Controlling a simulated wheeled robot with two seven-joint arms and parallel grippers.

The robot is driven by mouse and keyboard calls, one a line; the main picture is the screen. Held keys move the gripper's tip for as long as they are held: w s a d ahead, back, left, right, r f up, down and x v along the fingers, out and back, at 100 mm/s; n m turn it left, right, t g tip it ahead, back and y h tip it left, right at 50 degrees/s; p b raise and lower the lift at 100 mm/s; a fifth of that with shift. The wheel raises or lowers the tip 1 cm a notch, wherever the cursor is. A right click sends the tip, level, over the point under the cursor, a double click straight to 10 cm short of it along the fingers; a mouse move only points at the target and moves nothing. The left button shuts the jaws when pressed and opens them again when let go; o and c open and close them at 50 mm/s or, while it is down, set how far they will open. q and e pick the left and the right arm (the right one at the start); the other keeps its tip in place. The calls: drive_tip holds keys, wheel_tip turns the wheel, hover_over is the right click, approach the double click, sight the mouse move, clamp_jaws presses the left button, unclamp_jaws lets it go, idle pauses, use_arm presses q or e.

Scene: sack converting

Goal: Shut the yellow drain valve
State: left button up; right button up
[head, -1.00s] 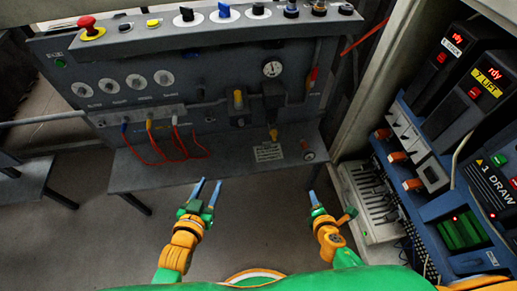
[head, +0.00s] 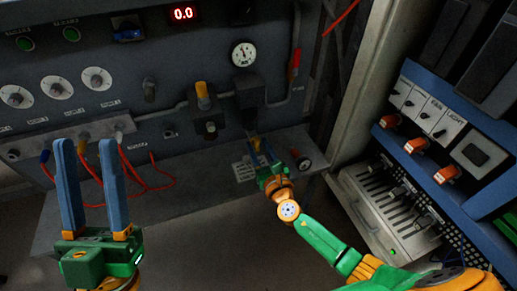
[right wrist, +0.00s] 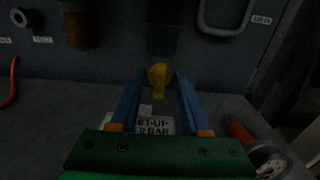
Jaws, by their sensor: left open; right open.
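The yellow drain valve (head: 255,143) hangs under a dark cylindrical unit (head: 248,93) on the grey panel, and is partly hidden by my right gripper in the head view. In the right wrist view the yellow valve (right wrist: 158,76) shows a rounded top and a short tab pointing down. My right gripper (head: 263,152) is open. Its two blue fingers reach toward the panel, one on each side of the valve in the wrist view; I cannot tell whether they touch it. My left gripper (head: 86,142) is open and empty, at the lower left in front of the red cables.
A shelf (head: 200,195) with a printed label (head: 244,170) and a small round gauge (head: 303,161) lies below the valve. A yellow knob (head: 202,90), a dial gauge (head: 243,55) and a red handle (head: 294,62) are nearby. Red cables (head: 130,172) hang at left.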

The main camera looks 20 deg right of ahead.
drive_tip(key=shift+c, duration=0.2)
clamp_jaws()
